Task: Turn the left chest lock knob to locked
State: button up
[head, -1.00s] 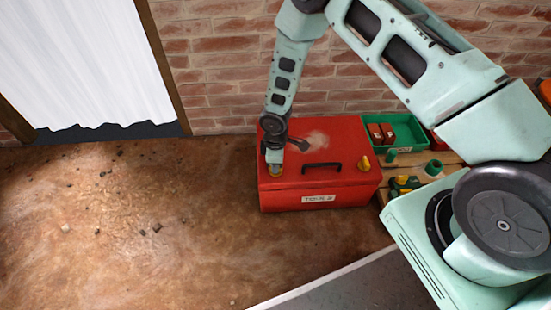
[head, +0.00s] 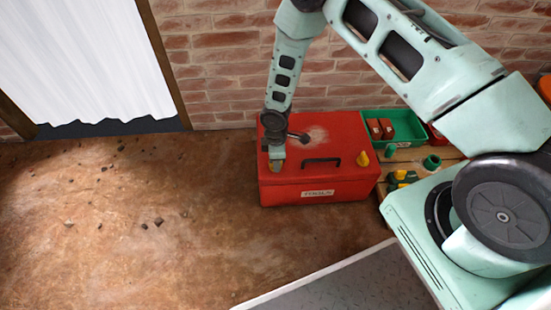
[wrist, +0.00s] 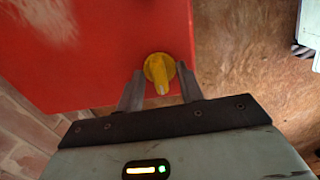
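A red chest (head: 340,192) labelled TOOLS stands on the floor against the brick wall. The left knob (head: 272,168) is yellow and sits near the front left of its lid, partly hidden by my gripper in the head view. My gripper (head: 277,158) points down over this knob. In the wrist view, the knob (wrist: 158,68) lies between the two grey fingertips of my gripper (wrist: 159,74), with a narrow gap showing on each side. The fingers are apart. The knob's narrow end points toward the gripper body in the wrist view.
A second yellow knob (head: 363,158) and a black handle (head: 321,162) are on the lid to the right. A green tray (head: 409,128) with reddish boxes stands right of the chest. The brown floor (head: 130,230) at left holds only small debris.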

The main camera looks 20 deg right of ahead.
jog(key=shift+r, duration=0.15)
notch_tip(320, 180, up, 17)
jog(key=p, duration=0.6)
jog(key=shift+r, duration=0.1)
jog(key=s+a+r+m, duration=0.2)
jog(key=s+a+r, duration=0.2)
jog(key=s+r, duration=0.55)
jog(key=s+a+r+m, duration=0.25)
jog(key=s+r, duration=0.35)
jog(key=r, duration=0.6)
jog(key=s+r+m+p, duration=0.1)
jog(key=s+r, duration=0.2)
jog(key=s, duration=0.3)
jog(key=s+r+m, duration=0.2)
jog(key=s+r, duration=0.2)
jog(key=s, duration=0.2)
notch_tip(320, 180, up, 28)
jog(key=p, duration=2.8)
jog(key=shift+w+y, duration=0.3)
jog(key=shift+w, duration=0.05)
jog(key=shift+f+n, duration=0.1)
jog(key=shift+n, duration=0.15)
